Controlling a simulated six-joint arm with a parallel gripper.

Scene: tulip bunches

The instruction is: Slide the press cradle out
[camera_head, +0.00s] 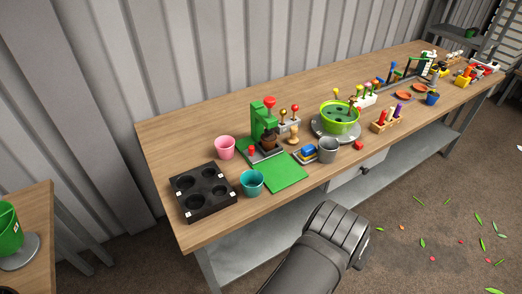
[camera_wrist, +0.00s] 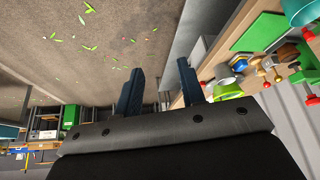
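The green press (camera_head: 258,120) stands upright on the bench behind the green mat (camera_head: 284,174). It has a red knob (camera_head: 270,102) on top. A dark brown piece (camera_head: 268,141) sits low at its front; I cannot tell whether this is the cradle or something in it. In the wrist view, part of a green frame, likely the press, shows at the right edge (camera_wrist: 304,66). My gripper (camera_wrist: 160,66) is open and empty, its two dark fingers apart over the floor in front of the bench. It touches nothing. In the head view only my arm shows.
A pink cup (camera_head: 225,148), a teal cup (camera_head: 252,183) and a grey cup (camera_head: 328,150) stand around the press. A black tray with round wells (camera_head: 203,190) lies at left. A lime bowl (camera_head: 340,117) stands right. The bench front edge lies between my arm and the press.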

